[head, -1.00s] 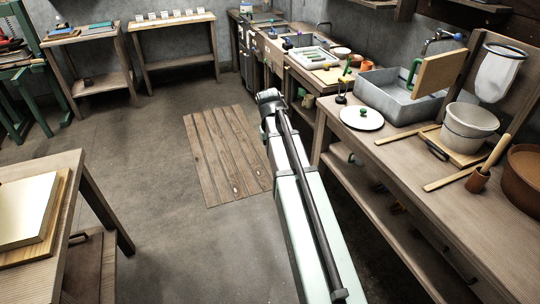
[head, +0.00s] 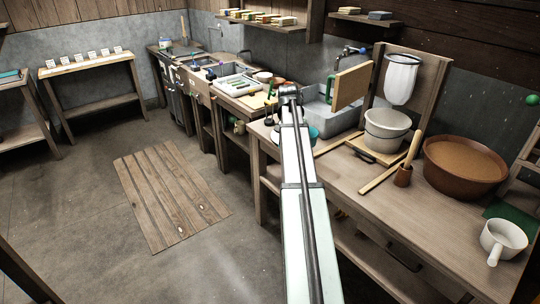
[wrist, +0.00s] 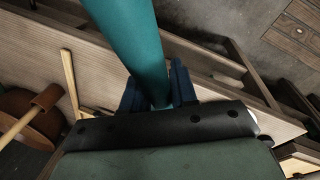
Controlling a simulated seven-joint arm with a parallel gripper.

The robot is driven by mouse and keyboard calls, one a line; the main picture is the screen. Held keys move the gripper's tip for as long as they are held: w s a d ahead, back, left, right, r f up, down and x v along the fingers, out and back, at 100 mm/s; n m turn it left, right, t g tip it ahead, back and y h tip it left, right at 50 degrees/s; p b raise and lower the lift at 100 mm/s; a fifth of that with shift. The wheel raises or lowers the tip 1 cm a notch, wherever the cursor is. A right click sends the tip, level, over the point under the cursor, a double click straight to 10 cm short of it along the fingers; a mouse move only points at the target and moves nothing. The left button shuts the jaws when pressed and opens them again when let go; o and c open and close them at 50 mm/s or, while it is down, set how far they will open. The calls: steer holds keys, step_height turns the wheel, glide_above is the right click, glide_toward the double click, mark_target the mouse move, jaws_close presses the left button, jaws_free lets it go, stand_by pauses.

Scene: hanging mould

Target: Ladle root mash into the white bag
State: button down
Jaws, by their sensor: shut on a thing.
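The white bag (head: 402,78) hangs open-topped from an upright wooden board above the worktop. A white bucket (head: 387,130) stands below it. A wide brown tub (head: 465,165), full to near the rim with brown stuff, stands to their right. A white long-handled dipper (head: 503,240) rests at the worktop's right front. My gripper (wrist: 156,92) is shut on a teal, tapered, smooth thing (wrist: 128,40), whose far end runs out of the wrist view. In the head view my arm hides the gripper; a bit of teal (head: 313,131) shows beside it.
A wooden-handled tool (head: 412,150) stands in a small brown cup in front of the tub. A grey sink (head: 330,112) and an upright wooden board (head: 351,86) are left of the bucket. The worktop's front middle (head: 350,185) is largely clear.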

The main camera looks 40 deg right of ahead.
steer(key=s+d+r+m, duration=0.1)
steer(key=s+d+r, duration=0.4)
steer(key=s+d, duration=0.4)
steer(key=s+d+r+m, duration=0.2)
steer(key=s+d+r, duration=0.3)
steer(key=s+d, duration=0.5)
steer(key=s+d+r+m, duration=0.1)
steer(key=s+d+r, duration=0.4)
steer(key=s+d, duration=0.5)
steer(key=shift+s+d+r+m+y, duration=0.1)
steer(key=shift+d+r+m+y, duration=0.1)
steer(key=shift+d, duration=0.25)
steer(key=shift+s+d+r+m+y, duration=0.1)
steer(key=shift+d+y, duration=0.1)
steer(key=shift+d, duration=0.25)
steer(key=s+d+f+n+h, duration=0.1)
steer(key=s+d+f+n, duration=0.25)
steer(key=s+d, duration=0.5)
steer(key=s+d+f+n, duration=0.3)
steer(key=s+d+n, duration=0.1)
steer(key=s+d, duration=0.45)
steer(key=shift+m, duration=0.35)
steer(key=shift+w+d+f, duration=0.1)
steer(key=shift+d+f, duration=0.05)
steer(key=shift+f, duration=3.75)
steer(key=shift+d+f, duration=0.1)
steer(key=shift+f, duration=3.75)
steer(key=shift+r, duration=0.7)
